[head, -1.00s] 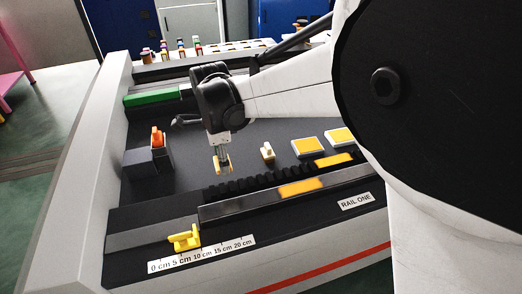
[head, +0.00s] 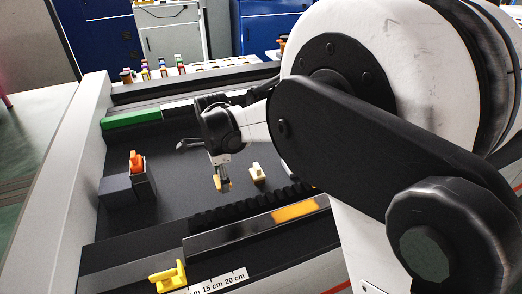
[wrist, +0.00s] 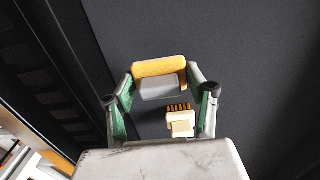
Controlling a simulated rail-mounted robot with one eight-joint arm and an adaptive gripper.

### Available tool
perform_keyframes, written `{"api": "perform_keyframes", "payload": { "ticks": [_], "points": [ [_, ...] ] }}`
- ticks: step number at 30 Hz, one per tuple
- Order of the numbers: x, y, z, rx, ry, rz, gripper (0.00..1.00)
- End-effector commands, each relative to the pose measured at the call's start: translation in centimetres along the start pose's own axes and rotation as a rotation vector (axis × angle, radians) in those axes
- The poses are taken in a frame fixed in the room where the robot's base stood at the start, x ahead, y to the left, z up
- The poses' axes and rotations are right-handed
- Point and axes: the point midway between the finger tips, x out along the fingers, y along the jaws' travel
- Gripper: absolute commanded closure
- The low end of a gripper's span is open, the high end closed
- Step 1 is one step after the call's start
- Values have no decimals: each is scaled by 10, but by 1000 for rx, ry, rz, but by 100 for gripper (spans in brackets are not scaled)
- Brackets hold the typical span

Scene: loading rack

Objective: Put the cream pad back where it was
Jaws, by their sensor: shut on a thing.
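My gripper (wrist: 160,85) is shut on a yellow-orange and grey piece (wrist: 158,68), held between the fingertips in the wrist view. In the head view my gripper (head: 222,182) is low over the dark deck; whether the piece touches the deck I cannot tell. A cream piece with a raised grip (head: 257,172), which looks like the cream pad, stands just right of my gripper. It also shows in the wrist view (wrist: 181,124), between the fingers and nearer the palm in the picture, apart from the held piece, with small orange stripes along one edge.
An orange piece (head: 137,161) stands in a dark block (head: 116,190) at left. A green bar (head: 132,118) lies behind it. A black ridged strip (head: 235,210) and a rail with a yellow clamp (head: 168,278) run along the front. Open deck lies left of my gripper.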

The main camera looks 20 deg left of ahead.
Motion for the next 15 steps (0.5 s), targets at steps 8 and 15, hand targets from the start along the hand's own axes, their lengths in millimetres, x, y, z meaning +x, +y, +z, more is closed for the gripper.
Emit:
{"api": "perform_keyframes", "payload": {
  "ticks": [8, 15],
  "points": [
    [14, -5, -8, 0, 0, 0, 71],
    [44, -5, -8, 0, 0, 0, 71]
  ]
}}
